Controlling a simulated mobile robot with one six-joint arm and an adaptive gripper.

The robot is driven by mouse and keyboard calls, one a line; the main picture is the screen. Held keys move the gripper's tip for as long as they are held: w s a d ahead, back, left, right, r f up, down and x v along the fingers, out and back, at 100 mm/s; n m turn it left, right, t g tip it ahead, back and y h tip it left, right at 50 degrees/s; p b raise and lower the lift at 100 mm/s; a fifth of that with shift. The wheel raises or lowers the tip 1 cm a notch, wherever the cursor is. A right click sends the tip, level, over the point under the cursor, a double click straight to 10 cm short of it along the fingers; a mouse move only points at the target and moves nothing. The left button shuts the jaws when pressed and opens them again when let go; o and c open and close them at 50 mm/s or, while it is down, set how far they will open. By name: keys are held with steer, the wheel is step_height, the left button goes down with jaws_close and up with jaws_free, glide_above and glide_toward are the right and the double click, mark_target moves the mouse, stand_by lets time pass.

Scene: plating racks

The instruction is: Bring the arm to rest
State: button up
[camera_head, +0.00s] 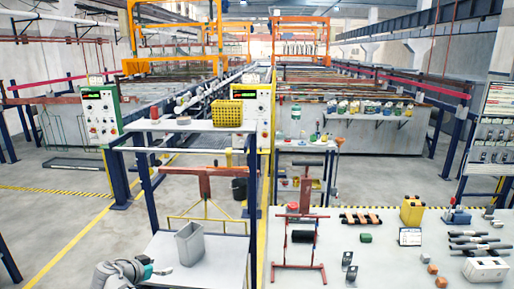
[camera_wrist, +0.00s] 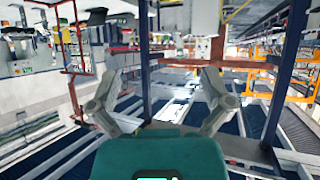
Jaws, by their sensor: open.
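My gripper (camera_head: 163,270) shows at the bottom left of the head view, low over the left end of a white table and just left of a grey bin. In the wrist view my gripper (camera_wrist: 158,92) has its two grey fingers spread wide apart, with nothing between them. Its teal body fills the bottom middle of that view.
The open grey bin (camera_head: 188,247) stands close to my gripper on the white table (camera_head: 222,253). Blue posts and a yellow basket (camera_head: 227,113) on a shelf rise behind. A red stand (camera_head: 300,250) and loose parts occupy the right table (camera_head: 390,265).

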steer(key=w+d+f+n+g, duration=0.1)
steer(key=d+f+g, duration=0.2)
steer(key=d, duration=1)
steer(key=d+f+n+g, duration=0.1)
steer(key=d+f+g, duration=0.25)
steer(key=d, duration=0.95)
steer(key=s+d+f+n+g+y, duration=0.1)
steer(key=s+d, duration=0.4)
steer(key=d, duration=0.5)
steer(key=s+d+f+n+g+y, duration=0.1)
steer(key=s+d+n+g+y, duration=0.1)
steer(key=d, duration=0.9)
steer(key=shift+s+f+g+y, duration=0.35)
steer(key=shift+s+g+y, duration=0.2)
steer(key=shift+s+y, duration=0.9)
steer(key=shift+s, duration=0.1)
